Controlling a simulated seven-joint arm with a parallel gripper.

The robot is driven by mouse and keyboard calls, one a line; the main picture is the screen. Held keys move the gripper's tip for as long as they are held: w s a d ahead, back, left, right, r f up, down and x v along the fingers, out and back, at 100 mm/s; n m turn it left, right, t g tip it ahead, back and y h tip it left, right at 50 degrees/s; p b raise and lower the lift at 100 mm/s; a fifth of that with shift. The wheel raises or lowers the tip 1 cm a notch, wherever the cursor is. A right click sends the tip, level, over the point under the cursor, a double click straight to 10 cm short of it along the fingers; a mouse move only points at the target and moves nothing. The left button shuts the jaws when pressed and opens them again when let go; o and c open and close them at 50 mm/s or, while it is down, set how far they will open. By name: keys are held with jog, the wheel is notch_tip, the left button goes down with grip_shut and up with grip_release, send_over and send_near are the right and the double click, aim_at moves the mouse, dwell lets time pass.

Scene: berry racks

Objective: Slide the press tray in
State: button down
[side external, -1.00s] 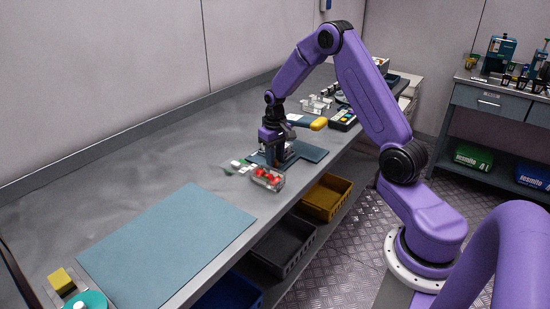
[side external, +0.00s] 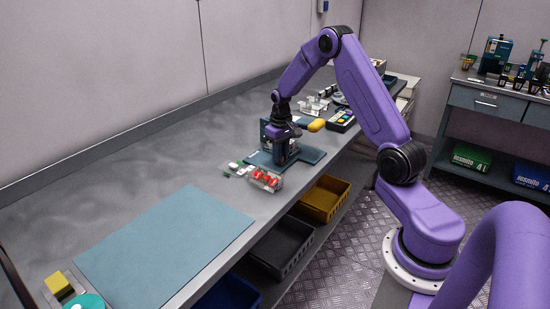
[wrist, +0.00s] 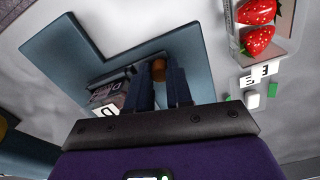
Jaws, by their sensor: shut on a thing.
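My gripper (side external: 282,160) points down at the blue-grey base plate (side external: 312,155) on the bench. In the wrist view its two fingers (wrist: 160,78) are shut on a small brown knob (wrist: 158,69), partly hidden between them. I cannot tell whether this knob belongs to the press tray. A dark upright press-like unit (side external: 265,131) stands just behind and left of my gripper; its part with a white "D" label (wrist: 108,111) shows left of the fingers. A clear tray (side external: 276,188) with red strawberries lies in front of the plate, apart from my gripper.
A yellow-ended blue lever (side external: 316,125) sticks out right of my gripper. Small white and green blocks (side external: 236,168) lie beside the berry tray. A large blue-grey mat (side external: 165,245) is bare. Bins (side external: 326,199) sit under the bench edge.

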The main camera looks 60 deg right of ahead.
jog(key=shift+d, duration=0.15)
jog(key=c, duration=1.3)
grip_release()
jog(key=shift+r, duration=0.1)
notch_tip(320, 180, up, 17)
jog(key=shift+r, duration=0.15)
